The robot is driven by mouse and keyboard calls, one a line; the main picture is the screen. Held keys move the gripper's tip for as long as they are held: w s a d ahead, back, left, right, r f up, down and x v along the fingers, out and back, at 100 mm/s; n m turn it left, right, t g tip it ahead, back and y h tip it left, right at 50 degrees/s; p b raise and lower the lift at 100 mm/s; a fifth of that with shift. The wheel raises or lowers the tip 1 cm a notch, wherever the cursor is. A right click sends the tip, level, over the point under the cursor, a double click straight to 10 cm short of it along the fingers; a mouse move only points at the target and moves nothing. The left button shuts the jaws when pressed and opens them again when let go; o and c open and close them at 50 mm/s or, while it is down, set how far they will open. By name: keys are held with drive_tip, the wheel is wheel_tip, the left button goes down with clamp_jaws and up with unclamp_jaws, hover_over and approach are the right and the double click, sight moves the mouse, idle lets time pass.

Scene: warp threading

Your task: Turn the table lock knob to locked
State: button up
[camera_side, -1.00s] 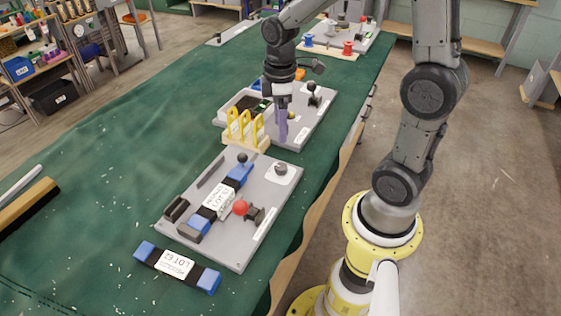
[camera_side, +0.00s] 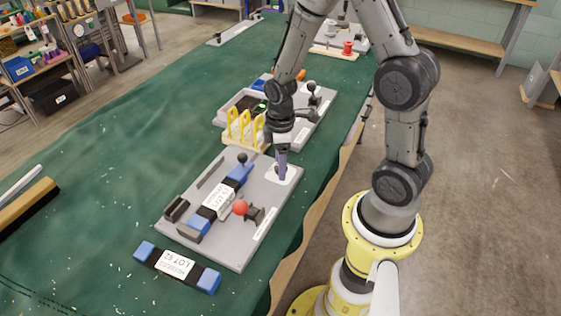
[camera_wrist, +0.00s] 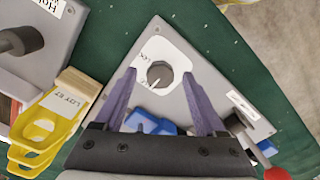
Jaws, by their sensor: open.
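The table lock knob (camera_wrist: 160,74) is a round grey knob with a pointer line, on a white label plate (camera_wrist: 183,64). In the wrist view it lies between and beyond my two purple fingertips. My gripper (camera_wrist: 168,82) is open, with a finger on either side of the knob in the picture; I cannot tell whether they touch it. In the side view my gripper (camera_side: 282,172) points down over the white plate at the upper right corner of the grey board (camera_side: 245,250), and hides the knob there.
The board also carries a blue-ended strap with a white label (camera_side: 217,201), a red ball knob (camera_side: 240,208) and a black ball knob (camera_side: 242,157). Yellow hooks (camera_side: 245,128) stand just behind. A second labelled strap (camera_side: 177,265) lies in front on the green cloth.

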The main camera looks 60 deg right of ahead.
clamp_jaws()
drive_tip(key=shift+m, duration=0.3)
drive_tip(key=m, duration=0.8)
drive_tip(key=shift+m, duration=0.4)
drive_tip(key=m, duration=0.4)
drive_tip(key=shift+m, duration=2.2)
